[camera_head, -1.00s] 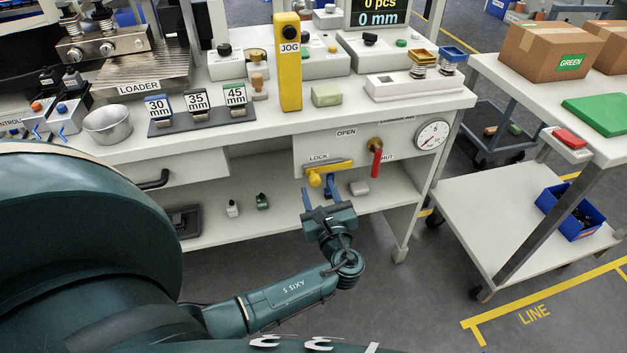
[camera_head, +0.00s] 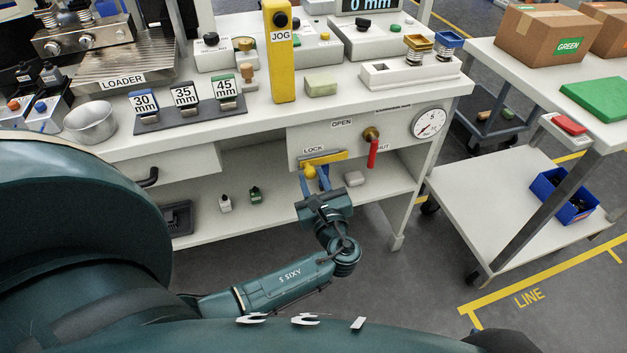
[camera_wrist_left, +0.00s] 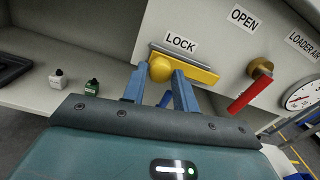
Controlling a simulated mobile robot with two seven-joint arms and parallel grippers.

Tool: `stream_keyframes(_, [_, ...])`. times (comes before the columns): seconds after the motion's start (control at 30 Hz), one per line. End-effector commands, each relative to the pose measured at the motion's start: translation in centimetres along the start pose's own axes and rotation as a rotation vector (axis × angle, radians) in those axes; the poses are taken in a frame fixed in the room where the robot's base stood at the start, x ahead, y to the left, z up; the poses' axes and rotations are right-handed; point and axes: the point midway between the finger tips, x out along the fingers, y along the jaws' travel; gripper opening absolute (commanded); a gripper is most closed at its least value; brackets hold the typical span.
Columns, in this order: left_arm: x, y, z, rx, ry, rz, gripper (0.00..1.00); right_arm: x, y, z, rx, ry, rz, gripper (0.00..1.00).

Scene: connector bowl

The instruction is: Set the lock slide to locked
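The lock slide (camera_head: 330,158) is a yellow bar with a round yellow knob (camera_head: 310,171), set on the white front panel under the LOCK label. In the left wrist view the slide (camera_wrist_left: 200,74) and its knob (camera_wrist_left: 161,69) show close up, the knob near the bar's left end. My left gripper (camera_head: 316,178) is open with blue fingers pointing up at the knob. In the left wrist view the knob appears between the fingertips (camera_wrist_left: 157,76), nearer the left finger; contact cannot be told. My right gripper is not in view.
A red-handled valve (camera_head: 372,149) hangs right of the slide, beside a round gauge (camera_head: 428,123). The drawer handle (camera_head: 149,178) juts out to the left.

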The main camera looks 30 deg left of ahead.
Motion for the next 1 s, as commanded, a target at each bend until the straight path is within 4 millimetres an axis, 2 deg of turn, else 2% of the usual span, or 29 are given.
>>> stream_keyframes(0.07, [0.0,0.0,0.0,0.000,0.000,0.000,0.22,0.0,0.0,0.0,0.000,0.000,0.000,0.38])
stream_keyframes(0.33, [0.0,0.0,0.0,0.000,0.000,0.000,0.00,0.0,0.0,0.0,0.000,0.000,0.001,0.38])
stream_keyframes(0.6, [0.1,-0.1,0.0,0.000,0.000,0.001,0.00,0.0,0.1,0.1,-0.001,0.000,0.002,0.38])
stream_keyframes(0.83, [0.2,-3.3,-0.6,-0.003,0.000,0.002,0.00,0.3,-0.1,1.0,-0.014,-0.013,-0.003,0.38])
stream_keyframes(1.0, [0.2,-3.9,-0.6,-0.001,-0.002,-0.001,0.00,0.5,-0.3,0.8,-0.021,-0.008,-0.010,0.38])
